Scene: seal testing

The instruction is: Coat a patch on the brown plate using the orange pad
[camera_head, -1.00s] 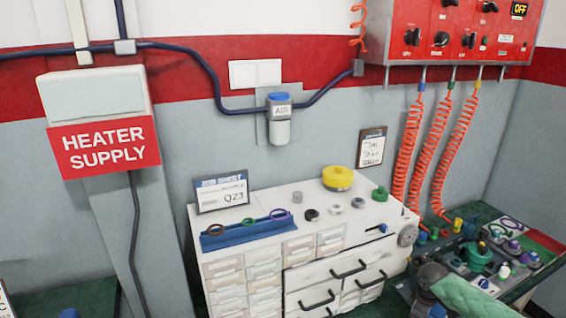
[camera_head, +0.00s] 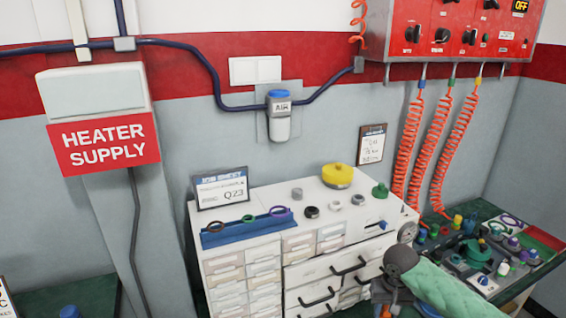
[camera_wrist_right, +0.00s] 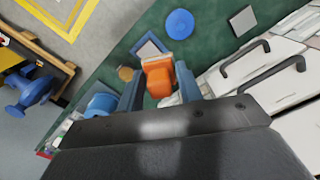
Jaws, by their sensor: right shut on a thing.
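My right gripper (camera_wrist_right: 160,88) is shut on the orange pad (camera_wrist_right: 158,72) in the right wrist view. The pad is a blocky orange piece between the two blue-grey fingers, above a dark green surface (camera_wrist_right: 218,50). In the head view my right arm comes in from the lower right, with its gripper end at the bottom edge in front of the white drawer cabinet, largely cut off. I cannot make out the brown plate with certainty; a small brownish disc (camera_wrist_right: 125,73) lies beside the gripper in the wrist view. My left gripper is not in view.
A blue disc (camera_wrist_right: 180,23) and grey square (camera_wrist_right: 243,20) lie on the green surface. A cluttered bench (camera_head: 505,245) stands at right.

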